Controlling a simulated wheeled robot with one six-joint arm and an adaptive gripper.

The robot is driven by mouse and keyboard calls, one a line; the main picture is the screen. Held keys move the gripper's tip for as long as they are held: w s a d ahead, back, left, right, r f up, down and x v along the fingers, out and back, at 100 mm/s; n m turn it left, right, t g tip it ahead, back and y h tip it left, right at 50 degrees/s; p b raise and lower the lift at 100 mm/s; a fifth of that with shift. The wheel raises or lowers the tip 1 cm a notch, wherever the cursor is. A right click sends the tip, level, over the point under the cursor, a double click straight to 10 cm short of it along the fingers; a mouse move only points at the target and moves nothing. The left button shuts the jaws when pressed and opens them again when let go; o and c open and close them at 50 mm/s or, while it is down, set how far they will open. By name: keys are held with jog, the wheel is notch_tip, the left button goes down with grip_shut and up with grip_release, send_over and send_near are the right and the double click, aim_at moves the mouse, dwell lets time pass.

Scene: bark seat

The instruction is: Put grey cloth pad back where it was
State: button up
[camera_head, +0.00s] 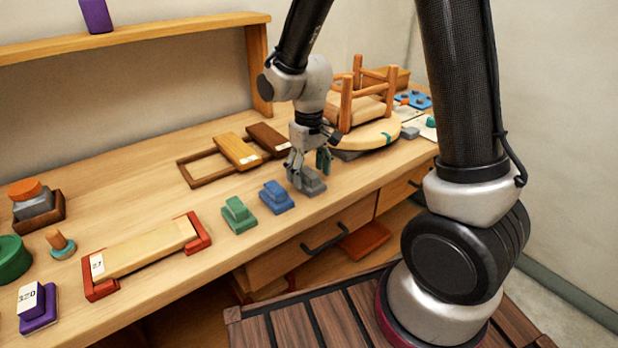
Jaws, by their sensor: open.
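A grey stepped block-like piece (313,184), which may be the grey cloth pad, sits on the bench near its front edge, at the right end of a row with a blue piece (276,197) and a green piece (238,215). My gripper (309,170) is open, pointing down right at the grey piece, with its fingers partly hiding it. I cannot tell whether the fingers touch it. Another grey flat piece (348,155) shows partly under the round wooden seat (372,137). A grey block (34,204) lies under an orange piece at the far left.
An upturned stool frame (361,100) stands on the round seat behind my gripper. A wooden frame with blocks (209,165) lies behind the row. A red-ended wooden holder (145,249) is at front left. The bench between holder and shelf is mostly clear.

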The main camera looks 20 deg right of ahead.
aim_at(309, 172)
notch_tip(309, 172, up, 10)
jog(key=s+d+r+m+t, duration=0.1)
jog(key=s+d+r+t, duration=0.1)
jog(key=s+d+r, duration=0.3)
jog(key=s+d+r+m+t, duration=0.2)
jog(key=s+d+r, duration=0.4)
jog(key=s+d, duration=0.4)
jog(key=s, duration=0.4)
jog(key=shift+m, duration=0.3)
